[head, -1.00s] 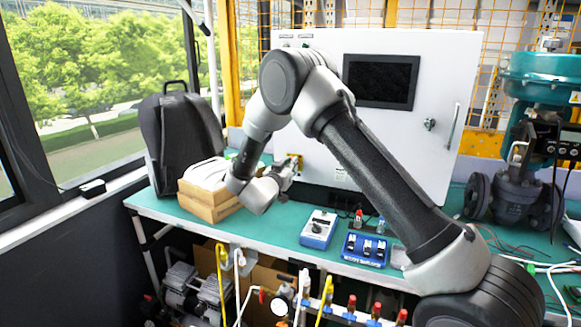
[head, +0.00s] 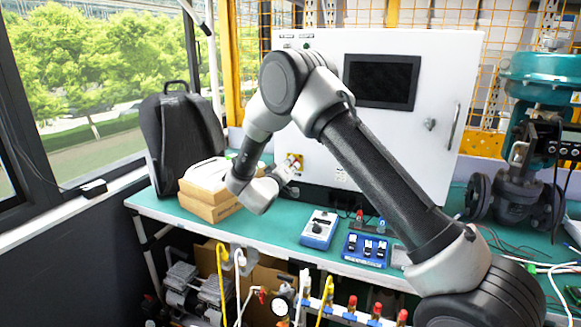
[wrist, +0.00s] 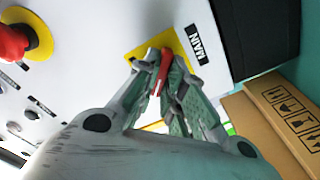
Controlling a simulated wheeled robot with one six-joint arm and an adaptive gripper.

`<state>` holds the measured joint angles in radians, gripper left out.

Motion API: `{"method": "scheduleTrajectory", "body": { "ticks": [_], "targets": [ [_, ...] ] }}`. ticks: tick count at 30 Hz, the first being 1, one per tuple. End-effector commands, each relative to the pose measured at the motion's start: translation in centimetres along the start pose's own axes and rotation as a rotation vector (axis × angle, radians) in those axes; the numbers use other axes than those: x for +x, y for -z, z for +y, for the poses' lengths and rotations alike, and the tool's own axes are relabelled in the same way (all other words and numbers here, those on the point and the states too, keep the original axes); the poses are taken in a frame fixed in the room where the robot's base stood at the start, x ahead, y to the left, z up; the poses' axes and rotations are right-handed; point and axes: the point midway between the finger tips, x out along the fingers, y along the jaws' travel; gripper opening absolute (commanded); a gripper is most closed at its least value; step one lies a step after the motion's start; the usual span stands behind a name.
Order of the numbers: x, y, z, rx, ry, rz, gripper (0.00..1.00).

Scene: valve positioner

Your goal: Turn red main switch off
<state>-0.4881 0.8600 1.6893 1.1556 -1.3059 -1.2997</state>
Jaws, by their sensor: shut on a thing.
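The red main switch (wrist: 163,72) sits on a yellow plate beside a "MAIN" label (wrist: 195,43) on the white cabinet in the wrist view. My gripper (wrist: 160,80) is shut on the red switch handle, with a finger on each side of it. In the head view my gripper (head: 291,165) reaches the lower left of the white cabinet (head: 400,135), at the yellow plate (head: 301,158). The switch itself is mostly hidden there by my gripper, so its exact angle is hard to tell.
A red emergency button (wrist: 14,42) on a yellow disc is on the same panel. Cardboard boxes (head: 207,207) stand left of my gripper. A blue meter (head: 319,230) and a blue switch box (head: 366,250) lie on the green table. A valve (head: 513,185) stands at right.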

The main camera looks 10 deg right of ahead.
Motion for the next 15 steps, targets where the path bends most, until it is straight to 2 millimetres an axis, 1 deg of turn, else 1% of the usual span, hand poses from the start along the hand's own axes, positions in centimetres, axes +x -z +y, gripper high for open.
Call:
{"method": "scheduleTrajectory", "body": {
  "ticks": [6, 15],
  "targets": [
    [-0.02, 0.02, -0.05, -0.034, 0.001, 0.001, 0.00],
    [-0.02, 0.02, -0.06, -0.039, 0.001, 0.001, 0.00]
  ]
}}
